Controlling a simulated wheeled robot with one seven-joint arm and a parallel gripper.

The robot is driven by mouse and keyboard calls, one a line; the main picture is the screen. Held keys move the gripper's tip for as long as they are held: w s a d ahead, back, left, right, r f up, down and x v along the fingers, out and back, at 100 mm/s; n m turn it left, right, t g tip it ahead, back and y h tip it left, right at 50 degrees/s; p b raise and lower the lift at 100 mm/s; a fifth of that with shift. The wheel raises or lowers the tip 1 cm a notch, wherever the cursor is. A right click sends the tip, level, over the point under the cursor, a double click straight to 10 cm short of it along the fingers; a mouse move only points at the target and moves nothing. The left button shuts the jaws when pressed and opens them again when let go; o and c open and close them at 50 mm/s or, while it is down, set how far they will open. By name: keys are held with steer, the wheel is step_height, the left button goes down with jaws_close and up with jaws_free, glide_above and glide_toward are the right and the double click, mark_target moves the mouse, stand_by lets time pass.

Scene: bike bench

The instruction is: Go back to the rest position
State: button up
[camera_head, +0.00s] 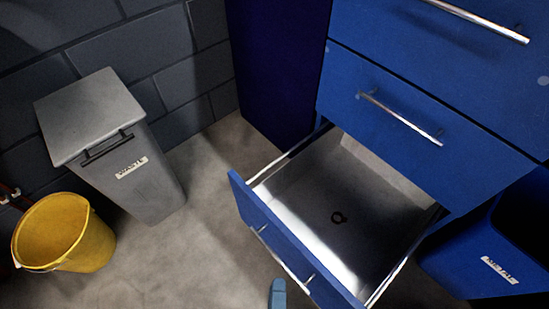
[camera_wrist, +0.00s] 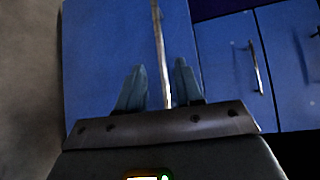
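My gripper (camera_wrist: 160,82) is in the wrist view with its two blue fingers apart. A silver drawer handle (camera_wrist: 159,40) shows between them, running away up the blue drawer front. I cannot tell whether the fingers touch it. In the head view one blue fingertip (camera_head: 278,291) shows at the bottom edge, just in front of the open drawer's handle (camera_head: 283,258). The rest of the gripper is out of that view.
Two closed blue drawers (camera_head: 400,100) are above the open one. A grey lidded bin (camera_head: 130,150) and a yellow bucket (camera_head: 65,232) stand at left by the block wall. A blue bin (camera_head: 490,245) is at right. Grey floor (camera_head: 190,250) is clear between bucket and drawer.

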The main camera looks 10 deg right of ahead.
steer(key=s+d+r+n+y, duration=0.1)
steer(key=s+d+r+n, duration=0.3)
steer(key=d+r+n, duration=0.3)
steer(key=s+d+r+n+g, duration=0.1)
steer(key=s+d+r+n, duration=0.3)
steer(key=d+r+n, duration=0.45)
steer(key=s+d+r+n+y, duration=0.1)
steer(key=s+d+r+n, duration=0.35)
steer(key=r, duration=0.55)
step_height(320, 180, up, 28)
steer(key=n+p, duration=0.1)
steer(key=p, duration=2.7)
steer(key=shift+a+r, duration=0.15)
steer(key=shift+r, duration=0.1)
